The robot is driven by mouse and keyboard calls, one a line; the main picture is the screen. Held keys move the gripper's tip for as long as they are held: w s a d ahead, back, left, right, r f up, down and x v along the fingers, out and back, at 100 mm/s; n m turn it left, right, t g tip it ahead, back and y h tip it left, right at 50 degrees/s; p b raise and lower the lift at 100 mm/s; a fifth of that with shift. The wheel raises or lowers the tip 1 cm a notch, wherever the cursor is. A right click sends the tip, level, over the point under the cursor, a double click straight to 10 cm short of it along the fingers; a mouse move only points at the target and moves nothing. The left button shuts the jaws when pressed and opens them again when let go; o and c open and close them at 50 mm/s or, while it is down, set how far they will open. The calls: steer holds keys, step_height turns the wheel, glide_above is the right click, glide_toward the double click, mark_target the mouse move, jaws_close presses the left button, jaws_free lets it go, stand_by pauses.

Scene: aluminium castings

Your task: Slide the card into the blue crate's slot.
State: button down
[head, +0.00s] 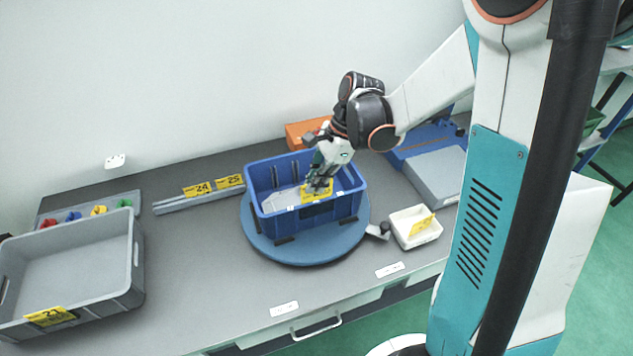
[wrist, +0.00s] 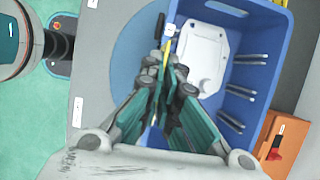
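The blue crate (head: 283,224) stands on a round blue turntable (head: 300,257); it also shows in the wrist view (wrist: 252,75). A dark label slot (head: 317,210) is on its front wall. My gripper (head: 319,184) is over the front wall, pointing down, shut on the yellow card (head: 312,195). In the wrist view, the card (wrist: 167,48) shows nearly edge-on between my fingertips (wrist: 168,68), beside the front rim. The card is at rim height, just above the dark slot. The fingers hide part of it; I cannot tell whether its lower edge is in the slot.
A pale casting (wrist: 203,55) lies inside the crate. A white bin (head: 405,234) with a yellow card stands to the right. A rail with cards 24 and 25 (head: 230,181) lies behind left. A grey crate (head: 135,290) is far left. An orange box (head: 298,131) stands behind.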

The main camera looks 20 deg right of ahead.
mark_target(313, 201)
steer(key=shift+f+b, duration=1.95)
steer(key=shift+f, duration=0.4)
steer(key=c, duration=1.7)
jaws_free()
steer(key=shift+r, duration=0.1)
steer(key=v, duration=1.2)
